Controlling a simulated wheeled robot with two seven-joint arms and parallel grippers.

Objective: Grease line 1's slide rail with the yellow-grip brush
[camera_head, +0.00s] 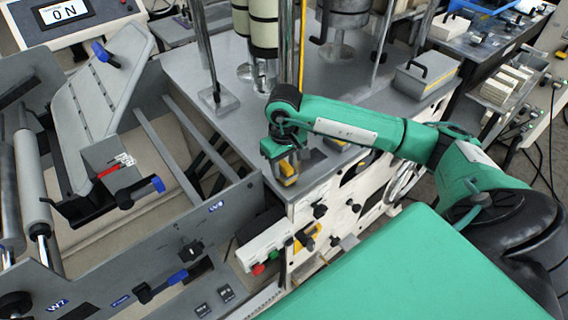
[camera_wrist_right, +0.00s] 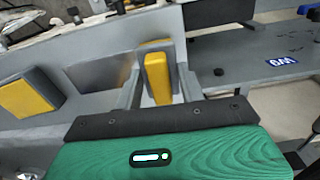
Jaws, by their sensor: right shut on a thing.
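My right gripper (camera_head: 285,168) reaches in from the right and hangs over the near corner of the grey machine top. It is shut on the yellow-grip brush; a bit of the yellow grip (camera_head: 288,175) shows below the fingers. In the right wrist view the yellow grip (camera_wrist_right: 157,76) stands between the two grey fingers (camera_wrist_right: 158,88). The brush's bristles are hidden in both views. Grey bars (camera_head: 165,155) run across the open frame left of the gripper; I cannot tell which part is line 1's slide rail. My left gripper is out of view.
A lidded grey box (camera_head: 420,75) stands on the machine top, with posts and cylinders behind. Blue-ended levers (camera_head: 140,192) stick out at the left. Knobs and buttons (camera_head: 265,262) project from the front panel below the gripper. A display reading "NO" upside down (camera_head: 65,12) is at upper left.

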